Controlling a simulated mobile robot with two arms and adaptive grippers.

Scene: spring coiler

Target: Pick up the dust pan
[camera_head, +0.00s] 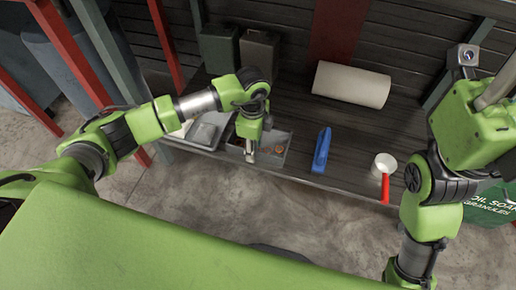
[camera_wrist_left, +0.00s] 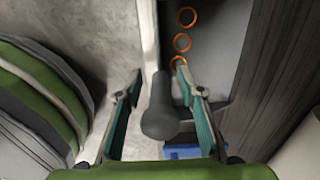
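A grey tray-like piece with orange rings (camera_head: 272,146), which I take to be the dust pan, lies at the shelf's front edge in the head view. It also shows in the left wrist view (camera_wrist_left: 212,40). A dark grey rounded handle (camera_wrist_left: 160,112) stands up in the left wrist view; whether it joins the ringed piece I cannot tell. My left gripper (camera_head: 250,157) points down at the piece's left side. In the left wrist view its fingers (camera_wrist_left: 160,98) are spread on either side of the handle, with gaps visible. My right gripper is out of view.
On the dark wooden shelf (camera_head: 345,180) are a blue tool (camera_head: 321,150), a white cup with red handle (camera_head: 384,163), a cream roll (camera_head: 351,84) and a grey pan-like item (camera_head: 202,135). Dark bins (camera_head: 258,50) stand behind. A green bucket (camera_head: 490,207) is at right.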

